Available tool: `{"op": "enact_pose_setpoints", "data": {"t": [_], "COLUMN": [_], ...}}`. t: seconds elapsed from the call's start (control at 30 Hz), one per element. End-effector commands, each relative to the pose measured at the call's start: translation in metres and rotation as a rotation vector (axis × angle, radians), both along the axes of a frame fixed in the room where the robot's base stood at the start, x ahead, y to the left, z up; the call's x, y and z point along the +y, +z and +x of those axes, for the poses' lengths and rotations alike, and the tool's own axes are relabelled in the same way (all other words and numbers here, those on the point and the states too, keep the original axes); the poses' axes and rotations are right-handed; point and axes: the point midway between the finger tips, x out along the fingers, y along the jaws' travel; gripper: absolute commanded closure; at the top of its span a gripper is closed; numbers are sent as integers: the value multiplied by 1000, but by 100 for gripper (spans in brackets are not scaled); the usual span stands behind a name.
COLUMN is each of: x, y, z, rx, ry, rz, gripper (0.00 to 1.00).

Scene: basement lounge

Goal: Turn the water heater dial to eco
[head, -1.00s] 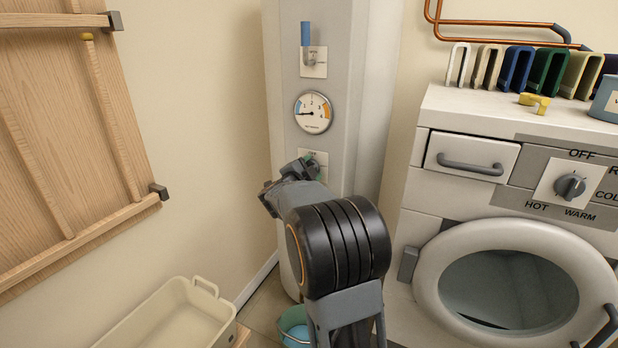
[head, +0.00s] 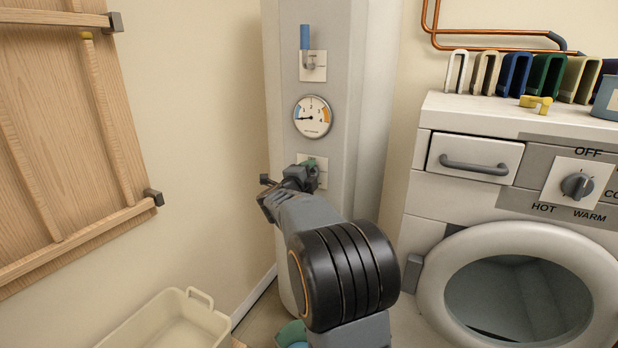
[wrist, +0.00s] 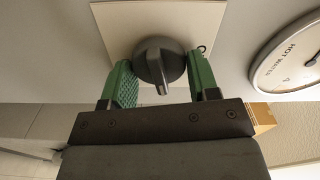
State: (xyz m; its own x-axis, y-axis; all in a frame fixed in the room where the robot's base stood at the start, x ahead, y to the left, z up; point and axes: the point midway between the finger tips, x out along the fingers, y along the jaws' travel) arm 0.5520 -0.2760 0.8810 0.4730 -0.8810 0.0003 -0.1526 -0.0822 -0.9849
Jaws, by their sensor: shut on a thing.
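The water heater (head: 345,110) is a tall pale cabinet in the head view. Its dial plate (head: 322,180) is low on the front, partly hidden by my gripper (head: 308,165). In the wrist view the dial (wrist: 160,62) is a round grey knob with a raised ridge on a pale square plate (wrist: 115,22). The green fingers of my gripper (wrist: 162,84) sit on either side of the knob, shut on it. The ridge points toward the gripper's palm in that view. I cannot read an eco mark.
A round gauge (head: 313,117) and a blue-handled valve (head: 305,38) are above the dial. The washing machine (head: 425,215) stands to the right. A cream tub (head: 150,335) and a teal bucket (head: 291,336) are low in front. A wooden rack (head: 60,130) is on the left wall.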

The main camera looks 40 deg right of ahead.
Motion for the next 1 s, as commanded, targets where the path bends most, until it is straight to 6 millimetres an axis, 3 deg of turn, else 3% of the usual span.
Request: {"op": "enact_pose_setpoints", "data": {"t": [0.27, 0.3, 0.5, 0.8, 1.0], "x": [-1, -1, 0, 3, 26], "y": [-1, -1, -1, 0, 2], "z": [-1, -1, 0, -1, -13], "rx": [1, 1, 1, 1, 0], "ry": [-3, -3, -1, 1, 3], "rz": [1, 1, 0, 0, 0], "gripper": [69, 42, 23, 22, 22]}}
